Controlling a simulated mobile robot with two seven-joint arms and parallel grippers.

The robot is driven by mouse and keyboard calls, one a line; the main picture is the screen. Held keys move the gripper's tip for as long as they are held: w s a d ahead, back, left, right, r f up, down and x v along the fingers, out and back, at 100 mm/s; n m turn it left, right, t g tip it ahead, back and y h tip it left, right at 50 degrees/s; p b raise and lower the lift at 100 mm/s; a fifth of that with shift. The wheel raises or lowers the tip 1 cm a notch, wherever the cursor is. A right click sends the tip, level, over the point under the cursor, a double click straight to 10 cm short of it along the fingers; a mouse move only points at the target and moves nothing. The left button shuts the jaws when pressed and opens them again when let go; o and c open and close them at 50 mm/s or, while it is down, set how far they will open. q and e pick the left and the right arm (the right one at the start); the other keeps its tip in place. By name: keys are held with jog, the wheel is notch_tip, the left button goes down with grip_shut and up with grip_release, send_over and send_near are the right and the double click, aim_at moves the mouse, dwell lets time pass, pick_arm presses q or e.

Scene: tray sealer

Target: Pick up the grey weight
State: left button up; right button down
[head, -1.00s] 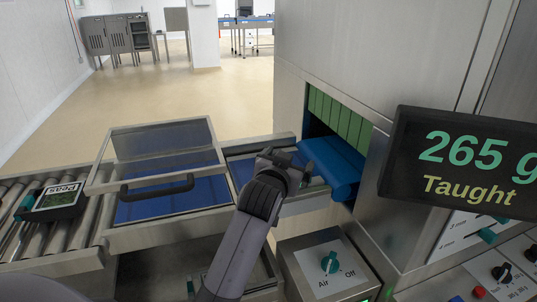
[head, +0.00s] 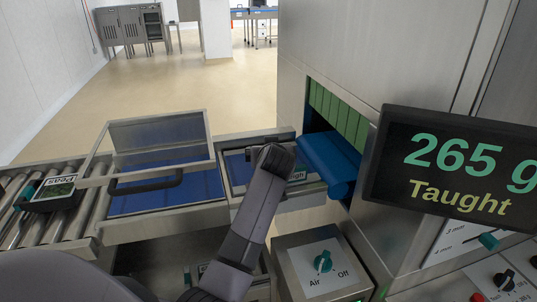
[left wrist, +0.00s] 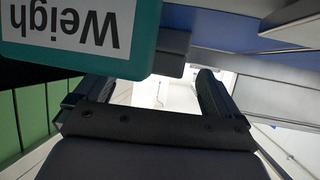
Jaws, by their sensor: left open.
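I cannot make out the grey weight for certain. In the left wrist view a dark grey block (left wrist: 172,52) shows beside the teal "Weigh" sign (left wrist: 75,35); I cannot tell whether it is the weight. My left gripper (left wrist: 153,88) is open, its two dark fingers apart with nothing seen between them. In the head view its fingers are hidden behind my arm, over the small blue weighing belt (head: 238,165). Part of the "Weigh" sign shows there (head: 297,175), just right of my arm. My right gripper is not in view.
A clear-lidded guard with a black handle (head: 146,186) stands left of my arm. A peas tray (head: 55,192) sits on the rollers (head: 80,222) at far left. The blue roller (head: 330,160), the steel machine and the display (head: 455,170) bound the right.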

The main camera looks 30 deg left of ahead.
pick_arm(q)
jog(key=shift+x, duration=1.15)
jog(key=c, duration=1.3)
jog(key=shift+r, duration=0.1)
jog(key=shift+c, duration=0.7)
jog(key=shift+r, duration=0.1)
